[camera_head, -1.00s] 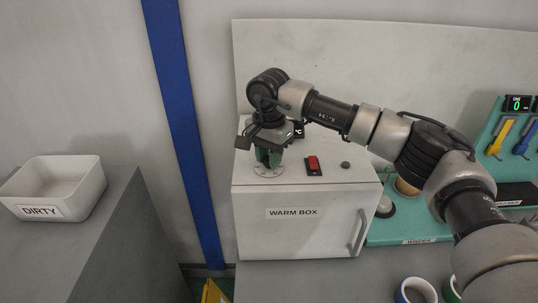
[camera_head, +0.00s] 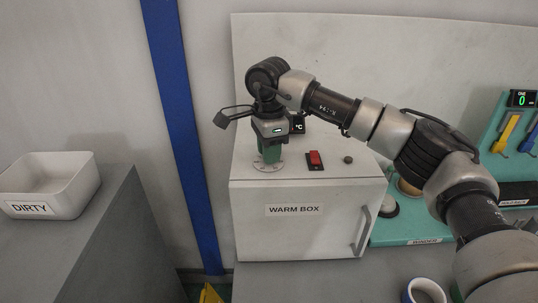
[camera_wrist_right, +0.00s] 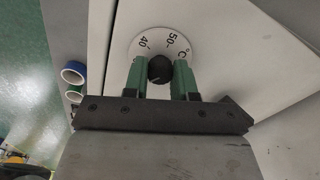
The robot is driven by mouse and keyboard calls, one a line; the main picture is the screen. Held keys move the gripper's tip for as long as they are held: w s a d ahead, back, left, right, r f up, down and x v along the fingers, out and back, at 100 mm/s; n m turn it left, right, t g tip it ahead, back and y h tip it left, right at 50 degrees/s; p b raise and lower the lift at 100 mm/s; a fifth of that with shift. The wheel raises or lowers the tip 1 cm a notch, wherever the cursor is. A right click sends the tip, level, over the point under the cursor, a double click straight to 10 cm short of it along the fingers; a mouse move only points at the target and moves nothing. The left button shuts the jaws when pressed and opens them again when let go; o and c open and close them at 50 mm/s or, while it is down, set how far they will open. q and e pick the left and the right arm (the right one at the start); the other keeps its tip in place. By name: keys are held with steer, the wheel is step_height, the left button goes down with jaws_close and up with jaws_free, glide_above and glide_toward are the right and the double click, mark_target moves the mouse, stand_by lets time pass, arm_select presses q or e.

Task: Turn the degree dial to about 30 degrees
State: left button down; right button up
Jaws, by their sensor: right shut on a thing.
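The degree dial is a black knob (camera_wrist_right: 160,69) on a round white scale plate (camera_wrist_right: 150,42) on top of the warm box (camera_head: 300,220). In the right wrist view the marks 40, 50 and °C show on the plate; the rest of the scale is hidden by my fingers. My right gripper (camera_head: 268,158) points down over the plate, its green fingers shut on the knob from both sides. A small °C display (camera_head: 298,124) stands behind the gripper, its number hidden. My left gripper is out of view.
A red switch (camera_head: 314,160) and a small dark round button (camera_head: 348,160) sit right of the dial. A white bin marked DIRTY (camera_head: 75,190) stands on the grey counter at left. My right arm crosses over the teal winder (camera_head: 410,231).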

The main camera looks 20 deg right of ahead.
steer(key=shift+r+m+b, duration=0.1)
steer(key=shift+m+b, duration=0.55)
steer(key=shift+m, duration=1.65)
steer(key=o, duration=0.9)
step_height(320, 180, up, 11)
steer(key=shift+f+b, duration=0.1)
steer(key=shift+b, duration=0.8)
